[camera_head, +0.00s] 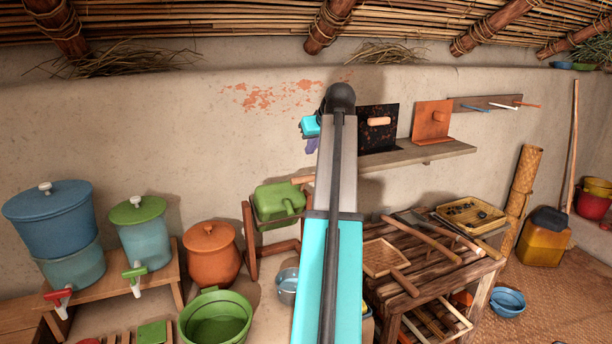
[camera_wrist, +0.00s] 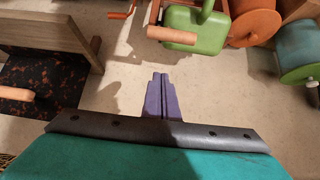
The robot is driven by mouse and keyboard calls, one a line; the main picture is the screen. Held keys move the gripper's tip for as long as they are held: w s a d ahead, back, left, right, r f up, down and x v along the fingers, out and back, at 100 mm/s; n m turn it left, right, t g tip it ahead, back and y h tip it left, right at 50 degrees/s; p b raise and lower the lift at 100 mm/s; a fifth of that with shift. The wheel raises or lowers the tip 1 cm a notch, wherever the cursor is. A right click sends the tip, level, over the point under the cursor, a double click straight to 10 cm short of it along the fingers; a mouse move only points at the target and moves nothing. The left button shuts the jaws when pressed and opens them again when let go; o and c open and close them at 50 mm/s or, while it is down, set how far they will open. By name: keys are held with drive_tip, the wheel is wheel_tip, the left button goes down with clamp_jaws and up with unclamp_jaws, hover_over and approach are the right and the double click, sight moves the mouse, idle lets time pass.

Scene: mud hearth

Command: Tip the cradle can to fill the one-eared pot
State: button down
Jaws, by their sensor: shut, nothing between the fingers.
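The cradle can (camera_head: 278,202) is a green can held in a wooden frame against the wall, left of my arm. In the wrist view the can (camera_wrist: 187,20) is at the top, with a pale wooden handle (camera_wrist: 172,36) across its near side. A grey-blue metal pot (camera_head: 287,284) stands low below the can, partly hidden by my arm; I cannot tell its ear or whether it is the one-eared pot. My gripper (camera_head: 313,146) is up near the wall shelf, mostly hidden behind my arm. In the wrist view its purple fingers (camera_wrist: 160,88) are together and empty, apart from the can.
A shelf (camera_head: 415,155) with dark and orange panels is right of my gripper. A cluttered wooden table (camera_head: 400,290) stands below it. An orange lidded pot (camera_head: 211,255), a green basin (camera_head: 215,320) and lidded dispensers (camera_head: 145,235) stand left of the cradle.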

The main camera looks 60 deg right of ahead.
drive_tip(key=shift+a+r, duration=0.1)
drive_tip(key=shift+a, duration=0.05)
drive_tip(key=shift+w, duration=0.15)
drive_tip(key=p+x, duration=0.2)
drive_tip(key=x, duration=0.7)
drive_tip(key=shift+w+f+p, duration=0.15)
drive_tip(key=shift+f+p, duration=0.15)
drive_tip(key=shift+p, duration=0.1)
drive_tip(key=shift+f, duration=0.25)
drive_tip(key=shift+s+a+f+p, duration=0.3)
drive_tip(key=shift+s+a+p, duration=0.15)
drive_tip(key=shift+s, duration=0.3)
drive_tip(key=shift+s+a+f+p, duration=0.35)
drive_tip(key=shift+s+a, duration=0.15)
drive_tip(key=shift+s, duration=0.2)
drive_tip(key=shift+f, duration=0.1)
